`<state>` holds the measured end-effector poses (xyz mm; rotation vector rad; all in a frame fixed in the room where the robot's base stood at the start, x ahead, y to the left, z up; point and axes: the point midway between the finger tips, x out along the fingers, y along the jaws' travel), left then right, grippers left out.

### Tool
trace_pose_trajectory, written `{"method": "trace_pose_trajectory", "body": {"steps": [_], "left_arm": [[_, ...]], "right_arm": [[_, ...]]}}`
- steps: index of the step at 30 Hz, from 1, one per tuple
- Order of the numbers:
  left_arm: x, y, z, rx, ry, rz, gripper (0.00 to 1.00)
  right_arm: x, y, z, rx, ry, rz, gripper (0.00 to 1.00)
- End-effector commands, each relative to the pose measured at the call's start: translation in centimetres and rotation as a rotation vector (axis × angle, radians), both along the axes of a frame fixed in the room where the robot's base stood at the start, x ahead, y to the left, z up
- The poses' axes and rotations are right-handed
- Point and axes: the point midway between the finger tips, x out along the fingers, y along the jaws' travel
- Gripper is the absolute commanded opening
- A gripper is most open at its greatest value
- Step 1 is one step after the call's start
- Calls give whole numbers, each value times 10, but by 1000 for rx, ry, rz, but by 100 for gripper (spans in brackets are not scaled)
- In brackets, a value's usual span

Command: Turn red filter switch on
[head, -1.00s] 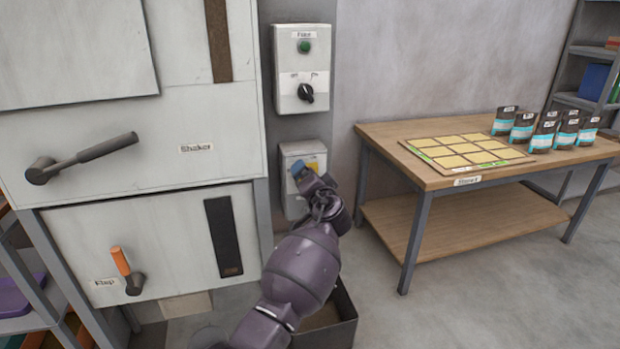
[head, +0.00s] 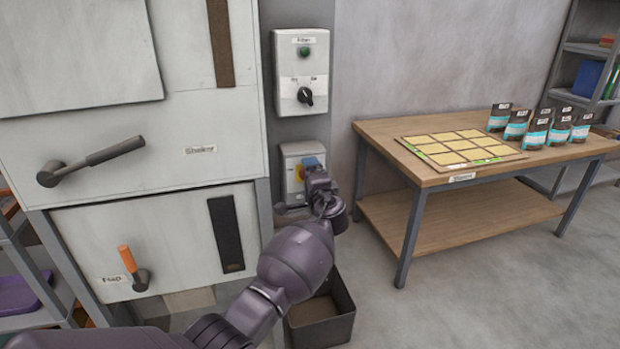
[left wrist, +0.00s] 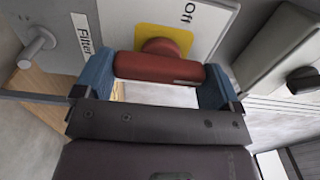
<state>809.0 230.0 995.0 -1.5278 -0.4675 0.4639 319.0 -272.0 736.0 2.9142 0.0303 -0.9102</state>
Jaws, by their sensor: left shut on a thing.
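The red filter switch (left wrist: 160,68) is a red bar handle on a yellow plate (left wrist: 168,36) in the left wrist view, between the labels "Filter" and "Off". In the head view, its light grey box (head: 290,152) is low on the grey post, with the yellow plate partly showing. My left gripper (head: 313,162) is at this box and hides the red handle there. In the left wrist view, its blue fingers (left wrist: 158,78) are at the two ends of the red handle, shut on it. My right gripper is not in view.
A control box (head: 301,72) with a green button and black dial is above. The shaker lever (head: 105,155) and orange flap lever (head: 127,260) are on the machine at left. A table (head: 440,180) stands at right. An open dark bin (head: 335,325) is below my arm.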

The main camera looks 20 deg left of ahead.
Motion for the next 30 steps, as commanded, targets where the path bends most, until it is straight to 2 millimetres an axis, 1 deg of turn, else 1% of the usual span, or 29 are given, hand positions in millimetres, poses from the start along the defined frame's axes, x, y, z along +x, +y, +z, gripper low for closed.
{"method": "trace_pose_trajectory", "body": {"steps": [16,17,18,19,26,30], "left_arm": [[0,1,0,22,15,2,66],[0,1,0,22,15,2,92],[0,1,0,22,14,2,98],[0,1,0,22,15,2,100],[-1,0,0,20,13,1,100],[-9,-7,1,18,12,-1,100]], "right_arm": [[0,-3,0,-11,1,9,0],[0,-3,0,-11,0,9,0],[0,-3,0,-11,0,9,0],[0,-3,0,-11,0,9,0],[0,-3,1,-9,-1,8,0],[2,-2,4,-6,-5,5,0]]}}
